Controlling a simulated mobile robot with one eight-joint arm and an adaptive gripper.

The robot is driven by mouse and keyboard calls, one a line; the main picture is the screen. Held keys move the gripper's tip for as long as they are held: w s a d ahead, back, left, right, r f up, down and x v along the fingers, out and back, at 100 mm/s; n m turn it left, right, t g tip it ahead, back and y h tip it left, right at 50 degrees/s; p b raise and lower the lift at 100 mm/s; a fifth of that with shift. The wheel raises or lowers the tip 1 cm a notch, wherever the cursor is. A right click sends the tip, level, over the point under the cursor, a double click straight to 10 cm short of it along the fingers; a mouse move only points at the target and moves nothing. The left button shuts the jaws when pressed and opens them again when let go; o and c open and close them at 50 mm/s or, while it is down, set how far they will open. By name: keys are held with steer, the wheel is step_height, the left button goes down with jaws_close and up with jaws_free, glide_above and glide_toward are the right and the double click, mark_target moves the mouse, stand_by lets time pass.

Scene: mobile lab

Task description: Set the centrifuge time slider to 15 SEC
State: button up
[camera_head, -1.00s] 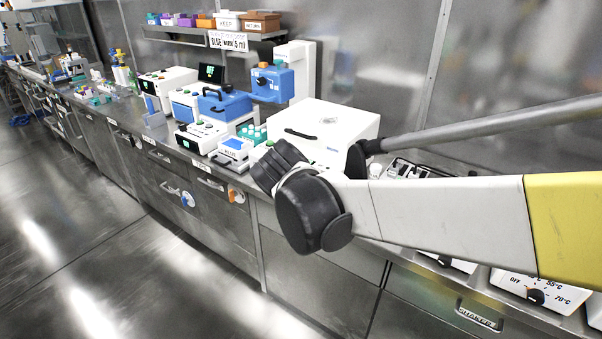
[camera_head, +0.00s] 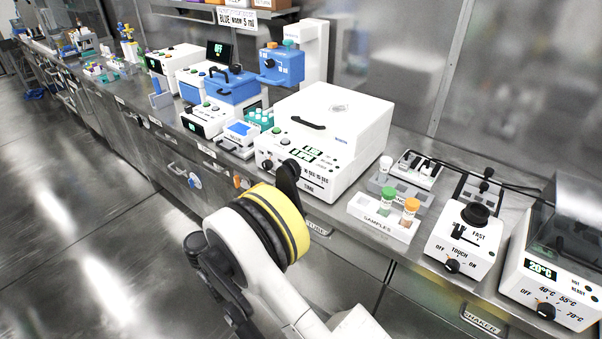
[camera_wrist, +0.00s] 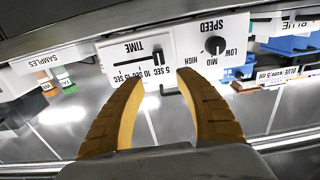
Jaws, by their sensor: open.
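The centrifuge (camera_head: 335,125) is a white box with a closed lid and black handle on the bench. Its front panel carries a TIME slider low down, partly hidden by my gripper (camera_head: 288,178) in the head view. In the wrist view the panel is upside down; the time slider (camera_wrist: 157,54) is a dark knob on a horizontal slot, at the right end, by the 5 SEC mark. The 15 SEC mark lies towards the left end. My gripper (camera_wrist: 160,82) is open and empty, its yellow-black fingers pointing at the panel below the slider, apparently apart from it.
A round SPEED knob (camera_wrist: 214,45) sits right of the slider in the wrist view. A SAMPLES rack (camera_head: 385,218) with capped tubes and a TOUCH/ON mixer (camera_head: 466,240) stand right of the centrifuge. A small blue-screened device (camera_head: 240,135) stands on its left.

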mark_target(291, 177)
steer(key=b+x, duration=0.3)
steer(key=x, duration=0.6)
steer(key=shift+w+d+f, duration=0.1)
steer(key=shift+w+d, duration=0.15)
steer(key=shift+d, duration=0.05)
steer(key=shift+w+d, duration=0.2)
steer(key=shift+w, duration=0.15)
jaws_close()
